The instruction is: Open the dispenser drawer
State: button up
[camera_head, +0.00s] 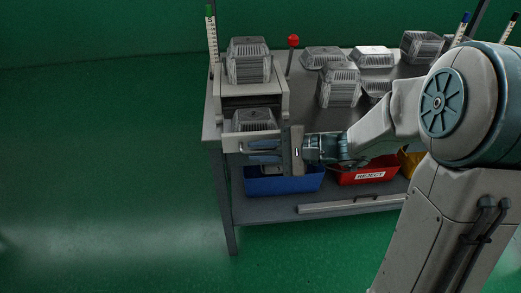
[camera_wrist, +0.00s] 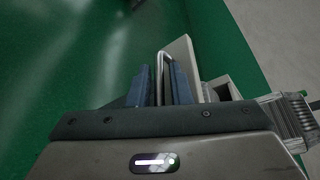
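The dispenser (camera_head: 284,100) is a grey box at the table's left end, with stacked foil trays (camera_head: 249,62) on top. Its drawer (camera_head: 232,144) stands out from the box at the lower front, and a foil tray (camera_head: 253,119) shows in it. My gripper (camera_head: 250,152) is at the drawer front, with its blue fingers pointing left. In the wrist view, the metal bar handle (camera_wrist: 160,70) lies between the two fingers, beside the pale drawer panel (camera_wrist: 186,58). The fingers are apart, with a gap around the bar; firm contact does not show.
Several foil trays (camera_head: 340,86) stand on the table (camera_head: 304,108) right of the dispenser. A red-knobbed lever (camera_head: 293,41) rises beside it. A blue bin (camera_head: 283,184) and a red REJECT bin (camera_head: 362,174) sit on the lower shelf. The green floor (camera_head: 100,170) at left is clear.

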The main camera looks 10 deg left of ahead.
jog(key=p+v, duration=0.1)
jog(key=v, duration=1.3)
jog(key=s+r+n+g+h+p, duration=0.2)
jog(key=s+r+n+h+p, duration=0.25)
jog(key=s+h+p, duration=0.55)
jog(key=s+d+r+n+t+h+p, duration=0.2)
jog(key=s+d+r+t+h+p, duration=0.1)
jog(key=d+r, duration=0.4)
jog(key=shift+d+n+t+h+p, duration=0.4)
jog(key=shift+d+h+p, duration=0.2)
jog(key=shift+h+p, duration=0.45)
